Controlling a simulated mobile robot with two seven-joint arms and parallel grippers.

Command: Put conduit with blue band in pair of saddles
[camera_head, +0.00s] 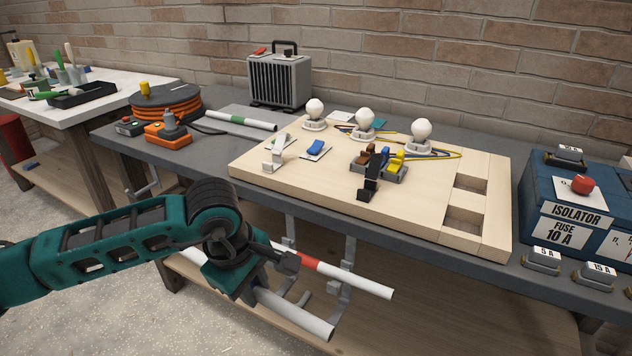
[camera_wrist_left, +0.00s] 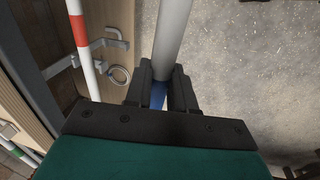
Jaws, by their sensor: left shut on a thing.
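The conduit with the blue band (camera_head: 300,318) is a white tube held low in front of the bench. My left gripper (camera_head: 257,286) is shut around it. In the left wrist view the tube (camera_wrist_left: 174,35) runs up from between the fingers, and its blue band (camera_wrist_left: 157,96) shows between them. Grey metal saddles (camera_head: 346,290) hang along the bench's front, and one also shows in the left wrist view (camera_wrist_left: 114,36). A red-banded conduit (camera_head: 365,282) runs across these saddles, just behind and above the held tube; how it is seated is unclear. My right gripper is out of view.
A green-banded conduit (camera_head: 232,118) lies on the grey bench. A wooden board (camera_head: 325,190) with lamps and switches covers the bench's middle. A blue isolator box (camera_head: 570,225) stands at the right. A lower wooden shelf (camera_head: 440,320) lies beneath. Open floor is in front.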

